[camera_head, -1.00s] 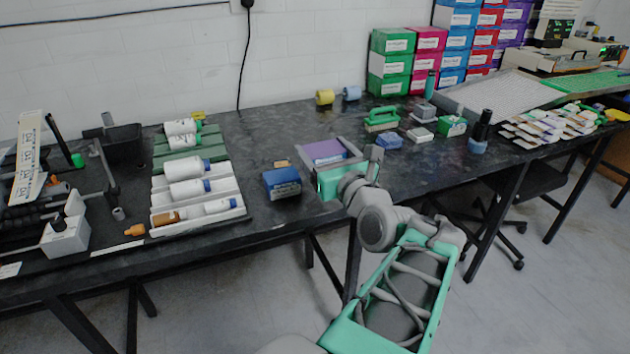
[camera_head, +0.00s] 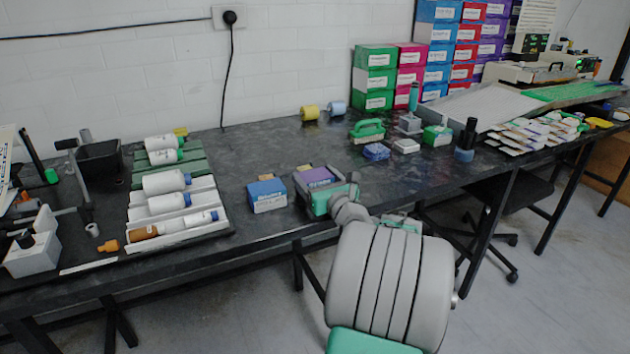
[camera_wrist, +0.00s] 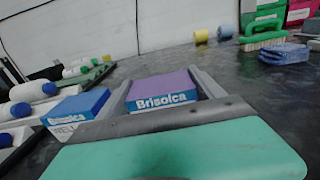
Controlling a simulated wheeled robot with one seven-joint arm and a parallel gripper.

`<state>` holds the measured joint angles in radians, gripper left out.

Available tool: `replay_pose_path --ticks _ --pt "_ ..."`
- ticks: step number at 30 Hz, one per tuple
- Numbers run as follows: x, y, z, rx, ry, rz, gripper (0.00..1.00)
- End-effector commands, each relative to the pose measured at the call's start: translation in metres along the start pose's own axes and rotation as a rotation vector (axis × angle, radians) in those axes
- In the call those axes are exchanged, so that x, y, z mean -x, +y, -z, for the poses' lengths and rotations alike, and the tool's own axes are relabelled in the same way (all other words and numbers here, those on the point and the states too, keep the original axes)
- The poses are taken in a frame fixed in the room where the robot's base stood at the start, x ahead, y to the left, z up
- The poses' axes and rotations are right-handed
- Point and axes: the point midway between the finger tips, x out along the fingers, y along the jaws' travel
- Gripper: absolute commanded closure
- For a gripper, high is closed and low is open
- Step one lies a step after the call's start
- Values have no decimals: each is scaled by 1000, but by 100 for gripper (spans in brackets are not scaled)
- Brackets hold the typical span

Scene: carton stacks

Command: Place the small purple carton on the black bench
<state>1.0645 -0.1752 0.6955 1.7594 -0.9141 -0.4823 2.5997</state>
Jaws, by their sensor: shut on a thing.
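The small purple carton (camera_head: 313,176) has a purple top and a blue front band with white "Brisolca" lettering, which shows in the wrist view (camera_wrist: 161,91). My gripper (camera_head: 315,172) is shut on it, with one grey finger along each side. The carton is low at the black bench (camera_head: 285,140), near its front edge; whether its underside touches the top cannot be told. A blue carton (camera_head: 267,193) stands on the bench just left of it, and it also shows in the wrist view (camera_wrist: 78,108).
White bottles (camera_head: 167,183) lie in a rack on the left. A green brush (camera_head: 367,130), a blue sponge (camera_head: 376,152) and small boxes lie to the right. Coloured carton stacks (camera_head: 375,78) stand behind. The bench behind my gripper is clear.

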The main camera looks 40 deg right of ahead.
Motion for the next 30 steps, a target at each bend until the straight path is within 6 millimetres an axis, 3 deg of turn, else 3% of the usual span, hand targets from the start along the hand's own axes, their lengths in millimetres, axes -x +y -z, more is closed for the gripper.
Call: replay_pose_path --ticks 8,9,17,26,30 --pt "0 0 1 0 0 0 63" --pt "0 0 2 0 0 0 22" --pt "0 0 1 1 0 0 2" --pt "0 0 -4 2 -2 0 2" --pt "24 -2 -3 0 1 5 2"
